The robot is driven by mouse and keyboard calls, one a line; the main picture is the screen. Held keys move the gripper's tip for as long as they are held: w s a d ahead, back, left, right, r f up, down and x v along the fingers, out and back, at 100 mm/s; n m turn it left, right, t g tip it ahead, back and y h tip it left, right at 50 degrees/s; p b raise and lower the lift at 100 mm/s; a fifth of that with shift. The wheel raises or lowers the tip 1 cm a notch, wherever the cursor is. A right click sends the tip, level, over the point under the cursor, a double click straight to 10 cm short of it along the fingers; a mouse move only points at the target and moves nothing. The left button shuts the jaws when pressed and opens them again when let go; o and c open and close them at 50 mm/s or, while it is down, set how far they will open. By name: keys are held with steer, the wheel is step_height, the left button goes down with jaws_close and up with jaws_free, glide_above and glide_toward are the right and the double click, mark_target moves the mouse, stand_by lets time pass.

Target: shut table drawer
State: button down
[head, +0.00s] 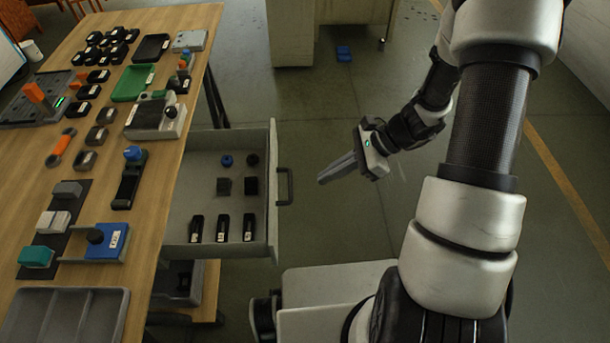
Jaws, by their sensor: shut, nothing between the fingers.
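The table drawer (204,157) is pulled out from the right side of the wooden table (151,214). Its grey front panel faces right and carries a dark handle (284,186). Inside lie several small dark parts and one blue round part (226,160). My gripper (321,181) is shut and empty. It is to the right of the handle, with its fingers pointing left toward it, and a gap of floor shows between them.
The tabletop holds a green tray (133,83), a blue block fixture (105,242), a grey tray (66,316) and many small parts.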

steer(key=a+r+b+x, duration=0.2)
steer(key=x, duration=1)
steer(key=shift+a+b, duration=0.15)
steer(key=shift+b, duration=0.15)
steer(key=a+b, duration=0.4)
steer(key=a, duration=2)
steer(key=shift+w+a, duration=0.3)
steer(key=shift+a, duration=0.1)
